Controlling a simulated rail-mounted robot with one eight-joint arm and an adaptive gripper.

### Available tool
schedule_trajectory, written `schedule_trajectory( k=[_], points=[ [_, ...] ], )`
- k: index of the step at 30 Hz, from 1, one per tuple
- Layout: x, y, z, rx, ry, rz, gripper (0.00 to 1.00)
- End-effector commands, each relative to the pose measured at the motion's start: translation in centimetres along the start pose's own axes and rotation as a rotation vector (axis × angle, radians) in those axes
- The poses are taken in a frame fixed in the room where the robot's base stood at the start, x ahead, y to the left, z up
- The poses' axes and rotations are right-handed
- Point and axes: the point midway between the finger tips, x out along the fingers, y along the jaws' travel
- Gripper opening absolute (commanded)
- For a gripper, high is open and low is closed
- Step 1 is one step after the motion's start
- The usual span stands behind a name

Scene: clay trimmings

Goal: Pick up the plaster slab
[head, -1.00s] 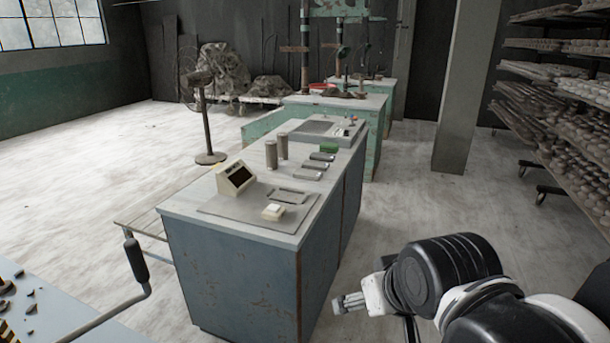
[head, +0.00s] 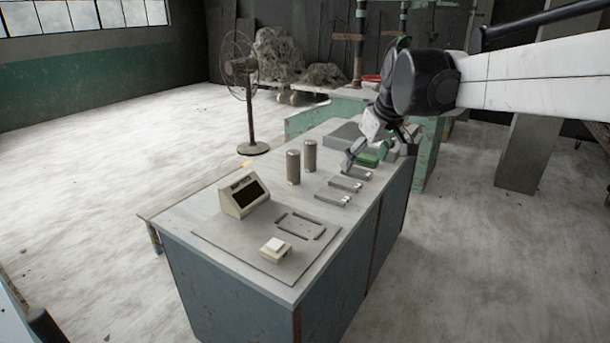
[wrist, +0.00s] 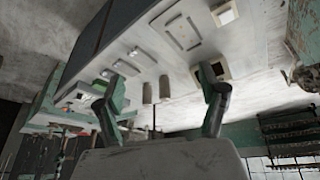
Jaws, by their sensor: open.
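A small pale block with a whiter top (head: 275,247) sits on the grey mat (head: 228,250) at the near end of the workbench; I take it for the plaster slab, but cannot be sure. It also shows at the top of the wrist view (wrist: 225,13). My gripper (head: 352,160) is over the far part of the bench, beside a green block (head: 367,161) and well away from the pale block. In the wrist view its two fingers (wrist: 158,78) are spread wide, with nothing held between them.
A readout box with a dark display (head: 244,195) and a flat grey frame (head: 301,226) are near the pale block. Two upright cylinders (head: 293,167) stand mid-bench, left of several flat metal bars (head: 332,196). A fan (head: 250,90) stands beyond on the open floor.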

Motion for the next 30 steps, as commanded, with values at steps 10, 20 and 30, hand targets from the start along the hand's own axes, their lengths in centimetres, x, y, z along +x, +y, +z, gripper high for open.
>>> schedule_trajectory(
  k=[10,20,30],
  points=[
    [6.8,5.3,-8.4,-0.139,-0.031,-0.076,0.73],
    [15.2,9.8,-13.6,-0.273,-0.045,-0.154,0.73],
    [24.5,13.2,-15.7,-0.405,-0.044,-0.232,0.73]
  ],
)
